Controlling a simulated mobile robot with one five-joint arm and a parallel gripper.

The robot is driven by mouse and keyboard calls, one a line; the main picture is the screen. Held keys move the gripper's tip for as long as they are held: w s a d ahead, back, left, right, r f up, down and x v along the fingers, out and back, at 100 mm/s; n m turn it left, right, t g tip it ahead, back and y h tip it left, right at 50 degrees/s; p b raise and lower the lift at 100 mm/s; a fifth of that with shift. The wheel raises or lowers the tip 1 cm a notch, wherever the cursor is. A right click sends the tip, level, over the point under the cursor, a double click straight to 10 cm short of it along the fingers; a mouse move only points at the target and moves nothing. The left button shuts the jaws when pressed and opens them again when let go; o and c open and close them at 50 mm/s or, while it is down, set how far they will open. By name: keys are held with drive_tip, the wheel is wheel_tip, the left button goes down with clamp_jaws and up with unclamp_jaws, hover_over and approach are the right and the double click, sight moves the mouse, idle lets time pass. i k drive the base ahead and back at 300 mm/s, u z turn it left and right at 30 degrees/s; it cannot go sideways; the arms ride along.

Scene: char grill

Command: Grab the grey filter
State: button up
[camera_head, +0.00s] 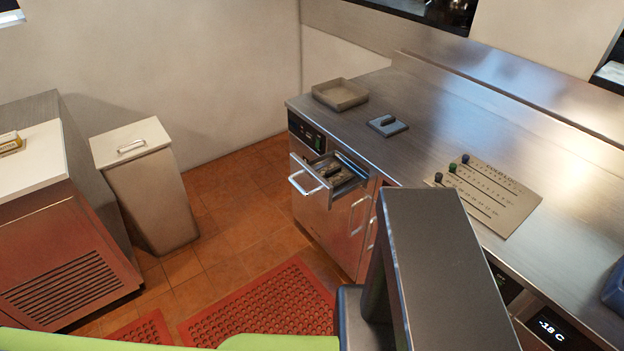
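I cannot tell for sure which thing is the grey filter. An open drawer (324,190) in the front of the steel counter holds several small dark and grey items, including a thin grey piece (350,163) along its right side. On the counter above it lies a flat blue-grey plate with a dark handle (387,124). A shallow square grey tray (340,95) sits at the counter's far left corner. My gripper is not in view; part of my own body blocks the lower middle of the picture.
The steel counter (460,120) runs along the right, with a sloped peg board (487,194) on it. A white lidded bin (150,190) and a steel cabinet (65,250) stand left.

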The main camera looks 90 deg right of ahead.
sight(337, 174)
drive_tip(key=u, duration=0.1)
drive_tip(key=k, duration=0.85)
drive_tip(key=z, duration=0.9)
drive_tip(key=i, duration=0.5)
drive_tip(key=u, duration=0.15)
